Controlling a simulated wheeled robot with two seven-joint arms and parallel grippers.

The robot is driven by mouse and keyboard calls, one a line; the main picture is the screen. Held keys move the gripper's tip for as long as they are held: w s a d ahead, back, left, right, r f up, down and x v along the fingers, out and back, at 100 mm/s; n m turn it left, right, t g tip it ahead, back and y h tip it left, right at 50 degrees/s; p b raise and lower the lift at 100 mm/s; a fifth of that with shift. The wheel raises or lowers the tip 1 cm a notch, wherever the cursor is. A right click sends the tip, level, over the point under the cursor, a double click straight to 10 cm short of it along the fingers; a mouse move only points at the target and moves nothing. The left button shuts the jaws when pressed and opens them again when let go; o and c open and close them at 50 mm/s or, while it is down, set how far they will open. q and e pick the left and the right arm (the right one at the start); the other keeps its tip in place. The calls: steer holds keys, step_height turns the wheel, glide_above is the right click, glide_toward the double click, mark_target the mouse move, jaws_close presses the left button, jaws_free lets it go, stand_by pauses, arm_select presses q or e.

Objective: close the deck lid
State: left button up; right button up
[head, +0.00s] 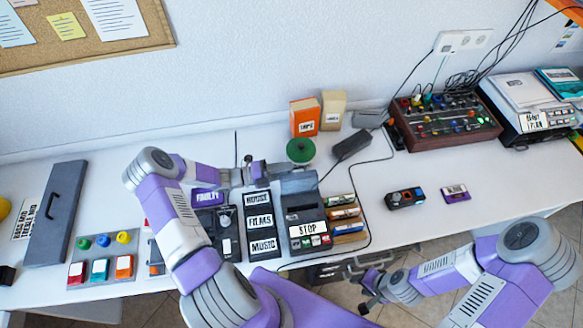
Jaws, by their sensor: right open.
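The deck (311,213) is a dark grey box on the white table, with a STOP label and small coloured buttons on its front. A grey panel at its back edge (299,182) looks like its lid, raised at the back; its exact angle is hard to tell. My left gripper (256,173) is just left of this panel, above the back of the HOUSE, FILMS and MUSIC rack; contact with the panel and the finger gap are unclear. My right gripper (365,291) is open and empty, low in front of the table's front edge.
The labelled rack (261,221) stands left of the deck, and a stack of cases (345,222) right of it. A green disc (300,150), an orange box (305,117) and a black adapter (352,145) lie behind. A black cable runs round the deck's right.

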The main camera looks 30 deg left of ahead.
arm_select(q)
steer(key=shift+x, duration=1.1)
steer(key=shift+c, duration=0.3)
steer(key=shift+a+f, duration=0.1)
jaws_close()
